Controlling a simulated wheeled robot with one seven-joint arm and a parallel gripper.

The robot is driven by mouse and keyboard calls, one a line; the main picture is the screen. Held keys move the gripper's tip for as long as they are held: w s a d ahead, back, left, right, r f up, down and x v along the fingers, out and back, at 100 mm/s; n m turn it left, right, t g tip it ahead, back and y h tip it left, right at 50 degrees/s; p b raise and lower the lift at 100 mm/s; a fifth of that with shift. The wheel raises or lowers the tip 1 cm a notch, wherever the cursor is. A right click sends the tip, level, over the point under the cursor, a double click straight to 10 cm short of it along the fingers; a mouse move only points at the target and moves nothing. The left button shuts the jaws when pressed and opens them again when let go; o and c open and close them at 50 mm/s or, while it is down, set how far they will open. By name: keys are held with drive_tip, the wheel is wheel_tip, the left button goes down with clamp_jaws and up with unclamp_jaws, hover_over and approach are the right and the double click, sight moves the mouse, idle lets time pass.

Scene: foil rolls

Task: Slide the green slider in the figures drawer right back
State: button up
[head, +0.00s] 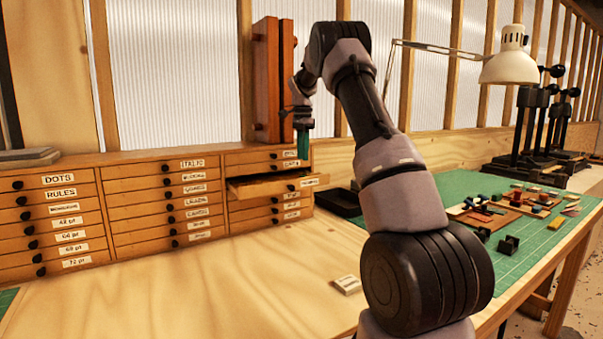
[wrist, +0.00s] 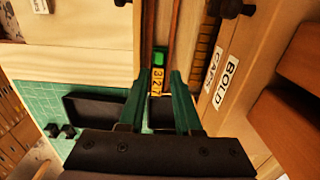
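The figures drawer (head: 268,187) is pulled partly out of the right column of the cabinet. In the wrist view I look into a narrow channel in the drawer (wrist: 148,35). The green slider (wrist: 159,57) is in this channel, against a row of yellow pieces (wrist: 157,82) marked 3, 2 and 7. My gripper (wrist: 160,74) is open, with its two green fingers on either side of the yellow row and their tips just short of the slider. In the head view my gripper (head: 302,148) points down above the drawer; the slider is not visible there.
The closed drawer labelled BOLD CAPS (wrist: 220,80) is close on the right in the wrist view. A black tray (head: 338,202) lies beside the cabinet. A green mat (head: 515,240) with small parts is at the right. The wooden bench (head: 220,290) in front is mostly clear.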

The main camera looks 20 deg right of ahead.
sight(303, 176)
wheel_tip(303, 176, down, 7)
drive_tip(key=shift+f, duration=0.1)
idle(0.3)
clamp_jaws()
idle(1.3)
